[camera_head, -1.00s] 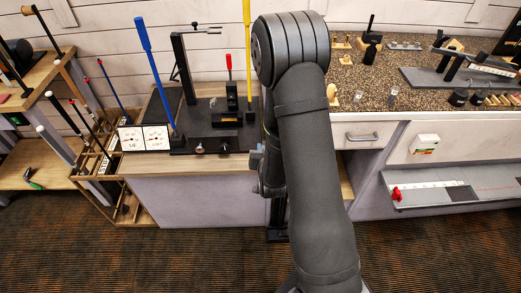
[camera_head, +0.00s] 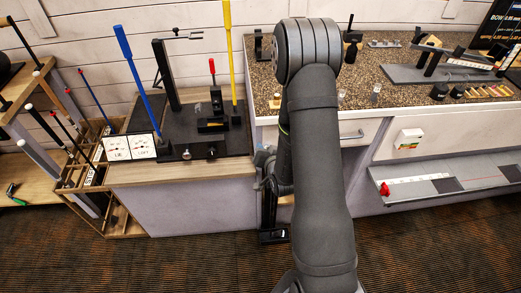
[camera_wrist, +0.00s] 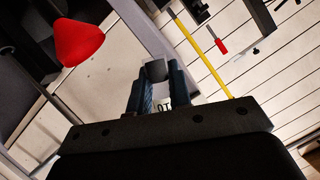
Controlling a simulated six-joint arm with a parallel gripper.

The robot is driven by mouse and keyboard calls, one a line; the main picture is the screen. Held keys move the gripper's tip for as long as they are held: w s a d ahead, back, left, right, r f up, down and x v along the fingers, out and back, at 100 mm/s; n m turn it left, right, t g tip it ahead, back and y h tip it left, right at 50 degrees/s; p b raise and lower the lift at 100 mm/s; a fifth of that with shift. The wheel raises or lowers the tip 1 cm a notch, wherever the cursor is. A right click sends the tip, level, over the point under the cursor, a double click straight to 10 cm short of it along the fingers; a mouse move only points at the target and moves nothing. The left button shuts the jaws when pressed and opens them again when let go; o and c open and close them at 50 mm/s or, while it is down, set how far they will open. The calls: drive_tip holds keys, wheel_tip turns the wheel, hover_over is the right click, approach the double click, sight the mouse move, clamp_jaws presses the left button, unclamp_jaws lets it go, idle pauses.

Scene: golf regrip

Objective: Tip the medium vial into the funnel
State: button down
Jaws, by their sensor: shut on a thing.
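My gripper (camera_wrist: 155,82) shows in the wrist view with its two dark fingers closed on a small greyish cylinder, which I take to be the medium vial (camera_wrist: 156,70). Part of it is hidden between the fingers, and I cannot see its contents. A red cone, apparently the funnel (camera_wrist: 78,42), is at the upper left of the wrist view, apart from the vial. In the head view my arm hides the gripper, the held vial and the funnel.
Two small clear vials (camera_head: 376,90) (camera_head: 341,95) stand on the speckled counter (camera_head: 400,105). A blue shaft (camera_head: 138,82) and a yellow shaft (camera_head: 229,55) rise from the left bench. A grey shelf (camera_head: 455,183) juts out at lower right. The carpet in front is clear.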

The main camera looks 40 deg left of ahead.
drive_tip(key=shift+w+d+f, duration=0.1)
drive_tip(key=shift+w+d, duration=0.1)
drive_tip(key=shift+w, duration=0.25)
drive_tip(key=m, duration=0.1)
drive_tip(key=f+m+y, duration=0.1)
drive_tip(key=f+m+g+y, duration=0.1)
drive_tip(key=shift+s+a+m, duration=0.2)
drive_tip(key=shift+s+m, duration=0.05)
drive_tip(key=shift+m, duration=0.15)
drive_tip(key=m+y, duration=0.1)
drive_tip(key=m, duration=0.2)
drive_tip(key=m+y, duration=0.2)
drive_tip(key=m, duration=0.1)
drive_tip(key=shift+f+m, duration=0.1)
drive_tip(key=shift+m, duration=0.3)
drive_tip(key=m, duration=0.2)
drive_tip(key=r+m+t+y, duration=0.1)
drive_tip(key=m, duration=0.1)
drive_tip(key=m+y, duration=0.1)
drive_tip(key=shift+w+d+r+m+t, duration=0.25)
drive_tip(key=shift+w+d+m+t, duration=0.05)
drive_tip(key=shift+w+d+m, duration=0.1)
idle(1.8)
